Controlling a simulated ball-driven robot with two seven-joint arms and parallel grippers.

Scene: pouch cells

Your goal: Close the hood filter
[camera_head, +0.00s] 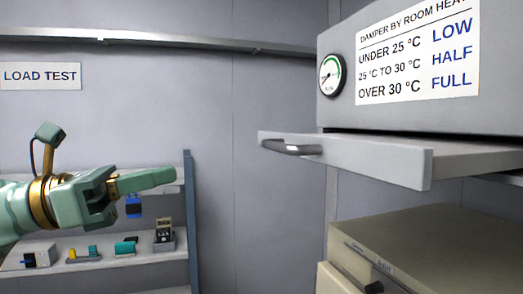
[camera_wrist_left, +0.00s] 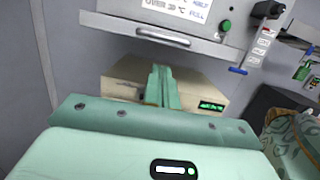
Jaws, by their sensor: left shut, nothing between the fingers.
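The hood filter (camera_head: 385,160) is a pale grey drawer-like panel. It sticks out from under the hood (camera_head: 420,118), with a dark gap above it. A metal bar handle (camera_head: 291,147) is on its front. In the left wrist view, the filter (camera_wrist_left: 112,22) and its handle (camera_wrist_left: 163,37) show ahead of my fingers. My left gripper (camera_head: 174,176) is green, shut and empty. It points right in the head view, left of the handle, lower and apart from it. My right gripper is in neither view.
A round gauge (camera_head: 332,76) and a damper sign (camera_head: 418,50) are on the hood front. A beige boxy appliance (camera_head: 430,240) stands below the filter. Shelves with small items and a blue post (camera_head: 190,215) stand behind my left arm. The space between gripper and handle looks clear.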

